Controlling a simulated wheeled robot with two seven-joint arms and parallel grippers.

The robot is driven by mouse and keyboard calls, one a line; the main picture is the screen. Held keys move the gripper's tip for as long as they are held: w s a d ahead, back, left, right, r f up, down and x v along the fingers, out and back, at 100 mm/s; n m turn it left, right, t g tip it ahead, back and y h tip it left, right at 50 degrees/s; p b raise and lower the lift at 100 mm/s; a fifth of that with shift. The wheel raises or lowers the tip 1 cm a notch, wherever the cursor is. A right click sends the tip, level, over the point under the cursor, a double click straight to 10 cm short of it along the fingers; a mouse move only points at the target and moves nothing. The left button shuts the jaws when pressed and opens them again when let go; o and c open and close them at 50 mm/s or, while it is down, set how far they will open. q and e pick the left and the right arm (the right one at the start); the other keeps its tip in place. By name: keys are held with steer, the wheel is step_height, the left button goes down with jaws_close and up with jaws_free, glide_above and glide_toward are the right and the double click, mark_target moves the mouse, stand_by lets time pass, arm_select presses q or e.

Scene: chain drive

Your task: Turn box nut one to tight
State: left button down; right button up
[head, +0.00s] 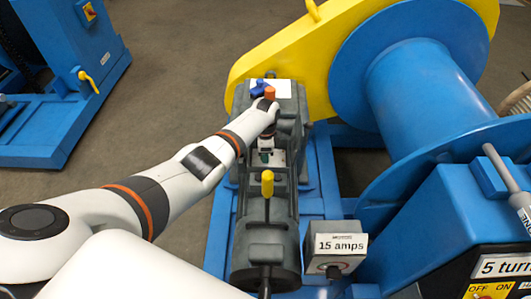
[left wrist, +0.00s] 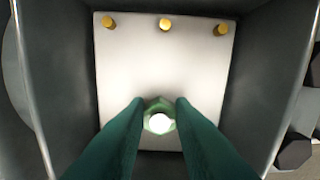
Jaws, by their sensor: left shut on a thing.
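My left gripper (left wrist: 160,115) reaches down into an open dark box (left wrist: 60,70) with a pale plate (left wrist: 165,70) as its floor. Its two dark green fingers are shut on a green nut (left wrist: 159,105), one on each side. A round white stud end (left wrist: 159,123) shows in the middle of the nut. I cannot read how tight the nut is. In the head view, the left gripper (head: 265,156) is over the grey motor unit, and the hand hides most of the box. My right gripper is not in view.
A yellow-knobbed lever (head: 267,183) stands close in front of the hand. A blue handle (head: 259,88) lies just behind it. A yellow guard (head: 270,57) and a large blue drum (head: 420,85) are behind and right. A "15 amps" box (head: 340,243) is at lower right.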

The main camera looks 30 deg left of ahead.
arm_select(q)
steer(key=m, duration=0.6)
steer(key=shift+r+m, duration=0.1)
steer(key=shift+m, duration=0.2)
steer(key=m, duration=0.2)
steer(key=shift+m, duration=0.3)
steer(key=m, duration=0.2)
steer(key=shift+s+m+b, duration=0.1)
steer(key=shift+m+b, duration=0.2)
steer(key=shift+m, duration=0.1)
steer(key=m, duration=0.3)
steer(key=shift+m+b, duration=0.3)
steer(key=shift+m, duration=0.3)
steer(key=shift+a+m, duration=0.1)
steer(key=shift+m, duration=0.4)
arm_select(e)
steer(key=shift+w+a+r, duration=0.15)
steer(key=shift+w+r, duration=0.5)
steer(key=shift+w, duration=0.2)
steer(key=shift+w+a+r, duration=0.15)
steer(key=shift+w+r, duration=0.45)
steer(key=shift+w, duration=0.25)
arm_select(q)
steer(key=shift+r, duration=0.1)
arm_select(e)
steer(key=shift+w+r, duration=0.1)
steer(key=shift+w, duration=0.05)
